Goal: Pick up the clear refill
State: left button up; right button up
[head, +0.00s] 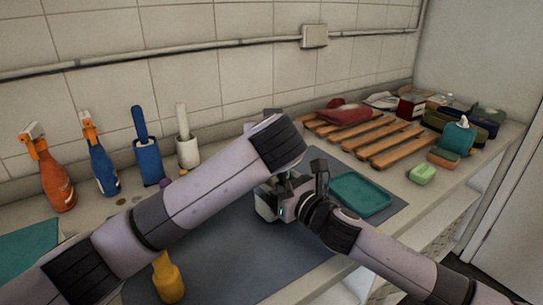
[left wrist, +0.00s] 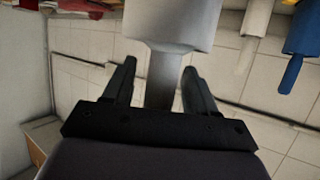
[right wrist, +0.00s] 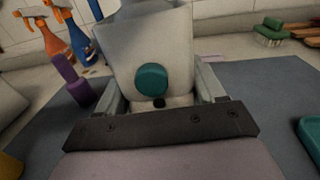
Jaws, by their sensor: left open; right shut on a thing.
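My right gripper (right wrist: 160,105) is shut on a pale grey-white, box-like thing with a round teal spot (right wrist: 150,80), which looks like the clear refill (right wrist: 165,30). In the head view my right gripper (head: 268,198) is above the blue-grey mat, and the arms hide much of what it holds. My left gripper (left wrist: 160,80) is open. A grey thing with a wide body (left wrist: 165,22) and a narrower stem shows between its fingers in the left wrist view; contact cannot be told. In the head view the left gripper's fingers are hidden behind its arm.
The blue-grey mat (head: 245,262) holds a teal tray (head: 360,194) and a yellow bottle (head: 168,280). Spray bottles (head: 52,175) and brush holders (head: 147,165) stand along the wall at left.

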pick_arm(q)
grip_shut()
notch_tip(320, 180, up, 10)
dwell(0.6)
pick_arm(e)
jog(key=o, duration=1.4)
jog(key=shift+s+d, duration=0.1)
